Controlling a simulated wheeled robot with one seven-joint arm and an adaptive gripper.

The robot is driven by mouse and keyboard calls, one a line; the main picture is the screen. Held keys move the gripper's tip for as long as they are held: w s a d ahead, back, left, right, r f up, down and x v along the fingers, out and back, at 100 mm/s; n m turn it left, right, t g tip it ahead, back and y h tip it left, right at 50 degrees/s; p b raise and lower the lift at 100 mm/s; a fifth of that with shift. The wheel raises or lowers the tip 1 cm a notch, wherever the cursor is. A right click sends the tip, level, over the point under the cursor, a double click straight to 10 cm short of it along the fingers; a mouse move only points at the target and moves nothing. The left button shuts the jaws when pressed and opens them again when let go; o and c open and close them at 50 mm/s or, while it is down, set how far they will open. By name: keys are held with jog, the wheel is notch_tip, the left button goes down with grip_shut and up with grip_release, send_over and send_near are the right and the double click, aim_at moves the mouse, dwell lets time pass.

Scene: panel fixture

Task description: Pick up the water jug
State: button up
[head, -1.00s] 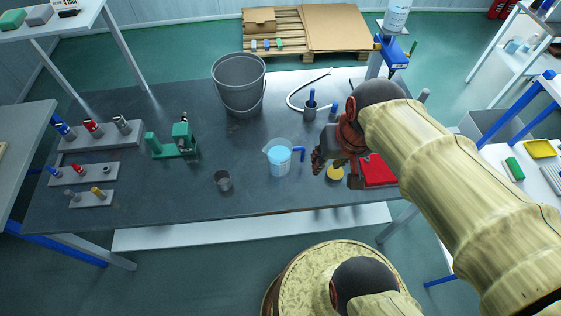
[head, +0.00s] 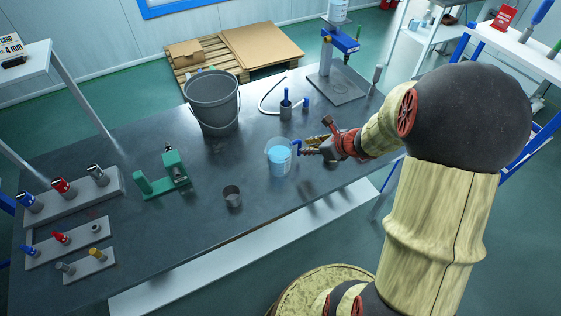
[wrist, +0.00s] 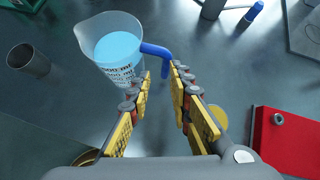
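The water jug (head: 278,162) is a clear jug with light blue liquid, standing upright on the dark table. In the wrist view the jug (wrist: 112,52) is at upper left, with dark print on its side. Its blue handle (wrist: 157,50) points toward my gripper and bends down near the gap between the fingertips. My gripper (wrist: 163,78) is open, with yellow finger pads on both sides of that gap. In the head view my gripper (head: 308,147) is to the right of the jug, at its handle. I cannot tell whether the fingers touch the handle.
A small grey cup (head: 232,197) stands left of the jug, a large grey bucket (head: 212,103) behind it. A holder with a blue-handled tool (head: 286,110) is close behind. In the wrist view a red box (wrist: 287,140) and a yellow disc (wrist: 217,117) lie at right.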

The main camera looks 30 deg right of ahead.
aim_at(278, 150)
jog(key=shift+m, duration=0.6)
jog(key=b+x, duration=0.1)
jog(key=x, duration=0.3)
jog(key=b+x, duration=0.1)
jog(key=x, duration=0.1)
jog(key=shift+d+f+b, duration=0.1)
jog(key=shift+d+b, duration=0.2)
jog(key=shift+b, duration=0.05)
jog(key=shift+d+b+x, duration=0.2)
jog(key=shift+b+x, duration=1.2)
jog(key=shift+x, duration=1.7)
jog(key=shift+w, duration=0.15)
jog(key=shift+c, duration=1.4)
grip_shut()
jog(key=shift+r, duration=0.25)
